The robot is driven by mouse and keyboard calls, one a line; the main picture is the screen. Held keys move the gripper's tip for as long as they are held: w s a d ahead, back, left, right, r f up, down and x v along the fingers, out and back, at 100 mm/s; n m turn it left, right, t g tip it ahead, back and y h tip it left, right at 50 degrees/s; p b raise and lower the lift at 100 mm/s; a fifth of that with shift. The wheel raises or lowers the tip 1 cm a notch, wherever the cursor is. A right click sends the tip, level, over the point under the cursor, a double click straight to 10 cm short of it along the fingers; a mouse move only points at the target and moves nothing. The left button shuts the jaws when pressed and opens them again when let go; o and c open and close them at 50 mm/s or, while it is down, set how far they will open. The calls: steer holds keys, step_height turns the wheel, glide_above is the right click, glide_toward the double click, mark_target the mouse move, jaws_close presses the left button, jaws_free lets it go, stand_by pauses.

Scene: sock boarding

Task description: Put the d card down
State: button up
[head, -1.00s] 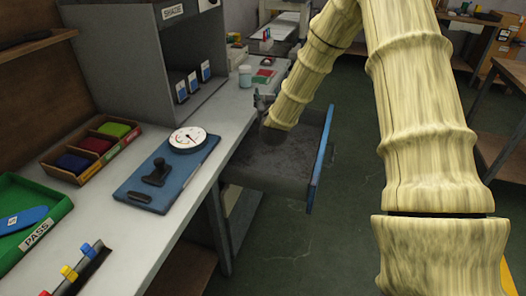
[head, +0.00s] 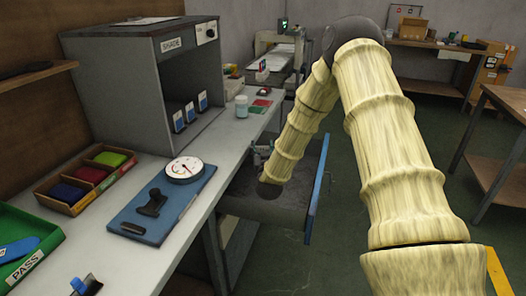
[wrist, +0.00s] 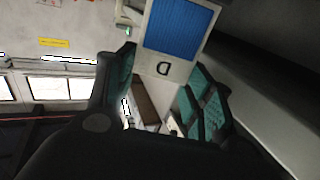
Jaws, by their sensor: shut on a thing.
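The d card (wrist: 178,32) shows in the wrist view as a white card with a blue ribbed panel and a black D. My gripper (wrist: 163,75) is shut on its lettered end, with teal pads on either side. The blue panel sticks out beyond the fingers. In the head view a small part of my gripper (head: 262,150) shows above the dark wrist, near the bench edge; the card cannot be made out there. Three blue and white cards (head: 190,112) stand in a row in the grey SHADE cabinet (head: 138,82).
A blue-edged drawer (head: 316,195) stands open under my arm.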

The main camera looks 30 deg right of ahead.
steer(key=shift+f, duration=0.25)
steer(key=shift+f, duration=0.45)
steer(key=shift+f+b, duration=0.15)
steer(key=shift+b, duration=0.15)
steer(key=o, duration=0.6)
steer(key=shift+c, duration=0.2)
